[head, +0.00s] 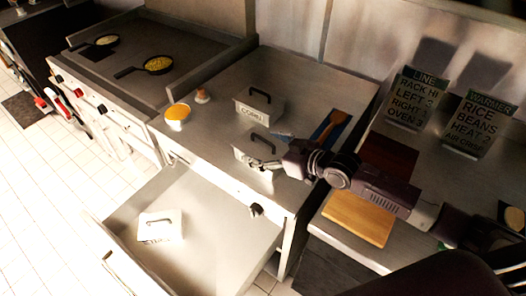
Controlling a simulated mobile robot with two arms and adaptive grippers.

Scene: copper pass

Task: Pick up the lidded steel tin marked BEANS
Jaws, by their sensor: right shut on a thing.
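My right gripper (258,163) reaches in from the right and is shut on a lidded steel tin (254,148) with a dark handle, at the front of the steel counter. The gripper covers most of this tin's front, so I cannot read its label. A second lidded tin (259,103), with a label that seems to read CORN, stands just behind it. A third lidded tin (160,228) sits in the open drawer; its label is too small to read surely. My left gripper is not in view.
The open drawer (225,245) juts out below the counter (215,130). An orange-filled bowl (177,115) and a small brown item (202,96) stand left of the tins. Two pans (157,64) (106,40) sit on the cooktop. A wooden board (358,217) and two signs (408,97) (480,125) are right.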

